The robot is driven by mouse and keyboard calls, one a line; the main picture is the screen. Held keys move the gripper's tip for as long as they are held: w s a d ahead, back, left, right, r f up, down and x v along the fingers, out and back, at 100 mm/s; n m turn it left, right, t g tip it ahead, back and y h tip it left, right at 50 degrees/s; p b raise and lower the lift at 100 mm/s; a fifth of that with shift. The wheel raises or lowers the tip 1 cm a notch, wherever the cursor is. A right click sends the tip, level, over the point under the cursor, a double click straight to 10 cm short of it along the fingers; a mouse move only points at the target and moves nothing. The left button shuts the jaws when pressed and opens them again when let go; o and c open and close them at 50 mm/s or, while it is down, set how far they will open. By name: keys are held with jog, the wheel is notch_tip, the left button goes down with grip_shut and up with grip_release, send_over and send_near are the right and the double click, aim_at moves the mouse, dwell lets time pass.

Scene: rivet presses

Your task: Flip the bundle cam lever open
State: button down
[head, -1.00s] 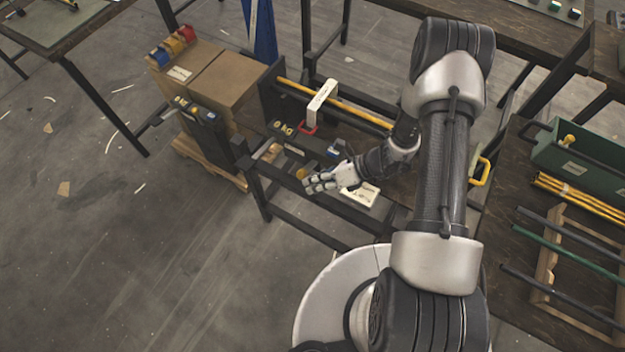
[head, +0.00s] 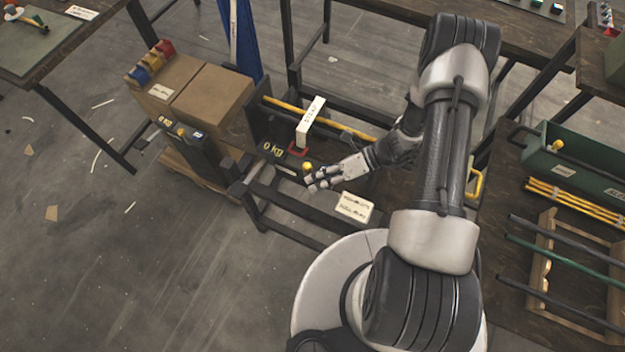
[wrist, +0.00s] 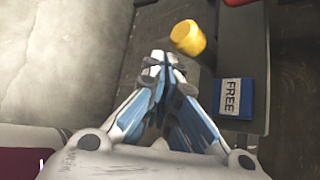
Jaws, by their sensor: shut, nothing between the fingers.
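My gripper (head: 313,184) is shut and empty over the dark bench, in the middle of the head view. A yellow knob (head: 307,166) sits just beyond its fingertips. In the wrist view the knob (wrist: 187,37) is just ahead and slightly right of the closed fingertips (wrist: 164,62); I cannot tell whether they touch. A blue plate marked FREE (wrist: 231,98) lies right of the fingers. A red part (head: 298,150) sits beyond the knob, at the foot of a white labelled block (head: 310,122). The lever's arm is not clearly visible.
Yellow rods (head: 345,129) run along the bench's far side. A white label card (head: 354,207) lies at its near edge. The floor at left is mostly clear.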

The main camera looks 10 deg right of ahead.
jog(key=shift+w+d+r, duration=0.15)
jog(key=shift+w+d, duration=0.25)
jog(key=shift+w+d, duration=0.1)
jog(key=shift+w, duration=0.05)
jog(key=shift+r, duration=0.1)
notch_tip(320, 180, up, 10)
dwell(0.7)
dwell(0.4)
